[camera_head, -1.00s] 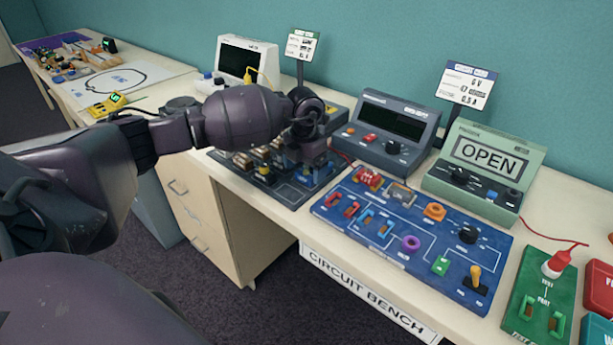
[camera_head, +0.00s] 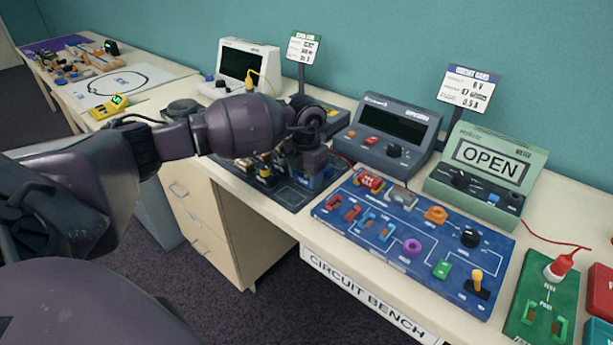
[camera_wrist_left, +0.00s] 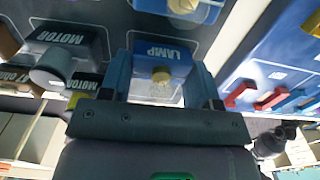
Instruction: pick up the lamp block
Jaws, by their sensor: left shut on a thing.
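In the head view my left gripper (camera_head: 314,172) is low over the dark parts tray (camera_head: 290,196), and a blue bit of the lamp block (camera_head: 327,172) shows beside the fingers. The hand hides most of it, and I cannot tell whether it is clear of the tray. My right gripper is not in view.
Motor blocks (camera_wrist_left: 62,42) stand close beside the left finger. The blue circuit board (camera_head: 375,228) with colored parts lies just right of the tray. A grey power supply (camera_head: 392,130) and a green meter (camera_head: 480,170) stand behind it. A white oscilloscope (camera_head: 250,62) is behind my arm.

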